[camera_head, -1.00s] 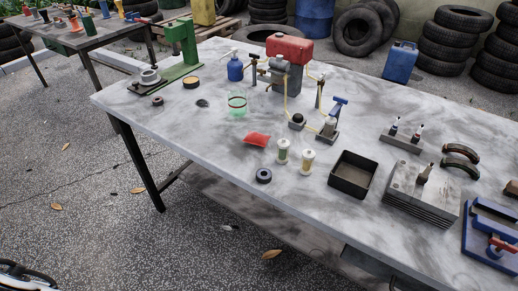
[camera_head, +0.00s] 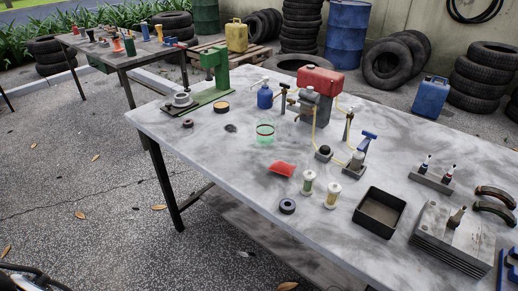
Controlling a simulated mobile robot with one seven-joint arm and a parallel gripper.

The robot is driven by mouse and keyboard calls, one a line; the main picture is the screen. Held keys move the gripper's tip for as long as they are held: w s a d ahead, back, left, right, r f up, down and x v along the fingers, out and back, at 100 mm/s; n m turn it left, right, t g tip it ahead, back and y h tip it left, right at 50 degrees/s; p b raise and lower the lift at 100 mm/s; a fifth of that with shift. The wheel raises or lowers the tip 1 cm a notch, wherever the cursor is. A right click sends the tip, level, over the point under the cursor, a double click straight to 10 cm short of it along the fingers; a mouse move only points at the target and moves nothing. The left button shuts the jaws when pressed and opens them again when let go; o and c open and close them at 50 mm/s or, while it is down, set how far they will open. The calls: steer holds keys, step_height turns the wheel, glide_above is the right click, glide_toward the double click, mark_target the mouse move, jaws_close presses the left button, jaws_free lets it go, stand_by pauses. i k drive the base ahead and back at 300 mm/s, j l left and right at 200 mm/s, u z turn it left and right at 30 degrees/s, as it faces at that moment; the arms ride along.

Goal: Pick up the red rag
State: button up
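The red rag (camera_head: 281,169) lies flat on the grey-white worktable (camera_head: 220,165), near the middle of its front half. It is small and bright red, with nothing on top of it. A clear green-tinted cup (camera_head: 265,133) stands behind it and to the left. My gripper is not in view.
A black open tray (camera_head: 379,213) and a stack of grey plates (camera_head: 452,240) stand at the right. A red-topped compressor (camera_head: 318,84) with yellow hoses and a green press (camera_head: 215,75) stand behind. The table is bare left of the rag. Tyres and drums stand beyond.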

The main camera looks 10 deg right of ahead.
mark_target(278, 167)
steer(key=l+z, duration=0.1)
steer(key=l, duration=0.6)
steer(key=i+l, duration=0.35)
steer(key=l, duration=0.15)
